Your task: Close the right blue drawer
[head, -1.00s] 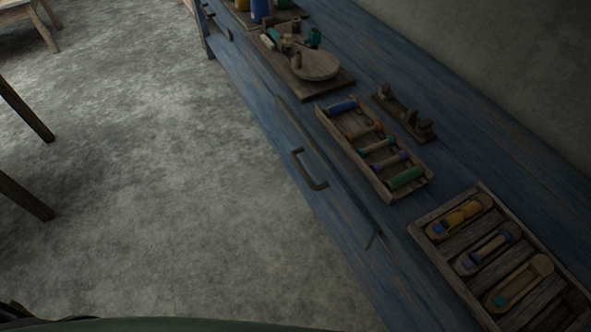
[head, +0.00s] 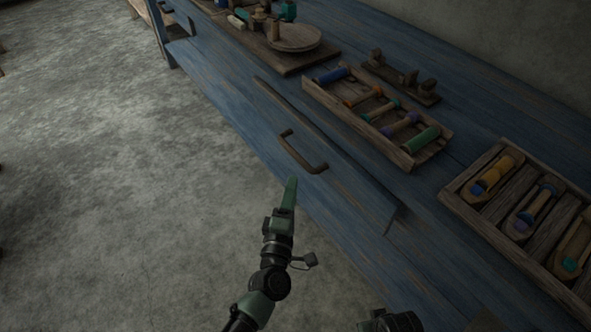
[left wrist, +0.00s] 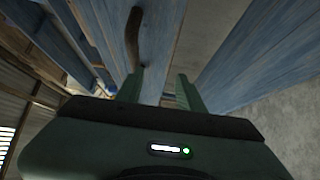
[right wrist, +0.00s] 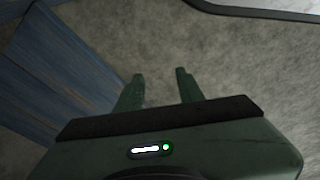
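The blue drawer (head: 345,187) is in the long blue bench and seems to stand out a little, with a dark gap at its right end. Its dark curved handle (head: 302,153) is on the front, and also shows in the left wrist view (left wrist: 133,38). My left gripper (head: 291,183) is just below the handle in the head view; whether it touches is unclear. In the left wrist view its fingers (left wrist: 159,88) are apart and empty, with the handle beyond the left finger. My right gripper (right wrist: 160,76) is open and empty above the floor.
On the bench top are a tray of colored spools (head: 413,160), a tray of shuttles (head: 468,199), a small wooden rack (head: 400,82) and a board with a round plate (head: 293,38). The grey floor (head: 120,200) left of the bench is clear.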

